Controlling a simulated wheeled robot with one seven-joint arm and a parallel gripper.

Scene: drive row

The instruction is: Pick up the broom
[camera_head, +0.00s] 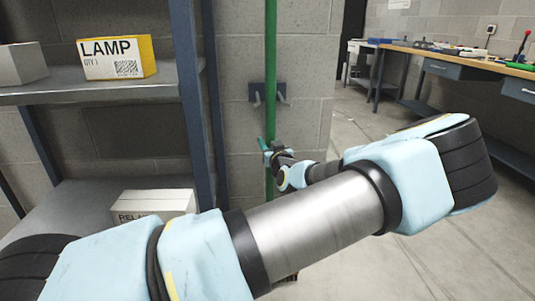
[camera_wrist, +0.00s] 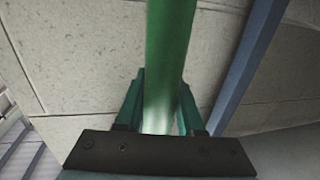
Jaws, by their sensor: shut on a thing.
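The broom's green handle (camera_head: 271,55) stands upright along the block wall in the head view, passing in front of a dark wall hook (camera_head: 267,92). The broom's lower end is mostly hidden behind my arm; a little of what may be its bristles shows beneath. My gripper (camera_head: 267,150) is at the handle below the hook. In the wrist view the green handle (camera_wrist: 168,60) runs between the two green fingers of my gripper (camera_wrist: 159,110), which are shut on it.
A metal shelf unit (camera_head: 100,93) stands close on the left, with a yellow LAMP box (camera_head: 117,57) on its upper shelf and a white box (camera_head: 153,204) lower down. A workbench (camera_head: 460,68) stands at the back right. The floor (camera_head: 340,123) on the right is open.

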